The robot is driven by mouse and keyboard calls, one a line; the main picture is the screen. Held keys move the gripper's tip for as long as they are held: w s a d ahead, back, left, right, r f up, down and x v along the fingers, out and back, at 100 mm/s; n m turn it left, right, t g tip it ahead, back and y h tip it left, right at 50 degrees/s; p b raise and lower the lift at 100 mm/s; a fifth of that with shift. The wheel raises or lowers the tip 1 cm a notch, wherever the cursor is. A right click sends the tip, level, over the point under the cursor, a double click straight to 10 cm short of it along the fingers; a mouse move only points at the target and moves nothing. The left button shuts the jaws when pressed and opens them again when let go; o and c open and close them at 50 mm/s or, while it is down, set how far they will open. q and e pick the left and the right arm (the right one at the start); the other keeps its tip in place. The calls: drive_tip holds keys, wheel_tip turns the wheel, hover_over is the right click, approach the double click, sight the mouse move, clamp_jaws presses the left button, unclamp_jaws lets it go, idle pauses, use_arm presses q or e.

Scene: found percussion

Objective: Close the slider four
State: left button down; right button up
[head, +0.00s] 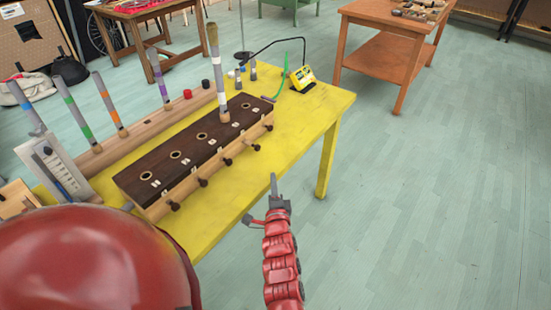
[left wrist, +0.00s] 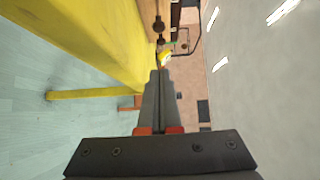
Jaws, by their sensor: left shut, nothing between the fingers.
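A long wooden box (head: 160,165) with a dark top and a row of holes stands on the yellow table (head: 300,125). Dark slider knobs stick out along its near long side, among them one (head: 256,147) toward the far end and one (head: 228,161) nearer its middle. I cannot tell which is slider four. My left gripper (head: 273,182) is shut and empty, off the table's right edge and apart from the knobs. Dark knobs (left wrist: 158,24) also show beyond its fingertips (left wrist: 158,74) in the left wrist view. My right gripper is not in view.
A tall tube (head: 217,85) stands at the box's far part. A longer wooden block (head: 130,132) with several tubes lies behind it. A yellow device (head: 302,79) sits at the table's far corner. Floor is clear to the right.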

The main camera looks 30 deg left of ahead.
sight(256, 147)
use_arm(q)
drive_tip(key=x, duration=0.8)
drive_tip(key=shift+a+r, duration=0.1)
drive_tip(key=shift+a, duration=0.1)
drive_tip(key=a, duration=0.1)
drive_tip(key=w+a, duration=0.1)
drive_tip(key=a, duration=0.1)
drive_tip(key=shift+a+r+p, duration=0.1)
drive_tip(key=shift+p, duration=0.3)
drive_tip(key=shift+a, duration=0.55)
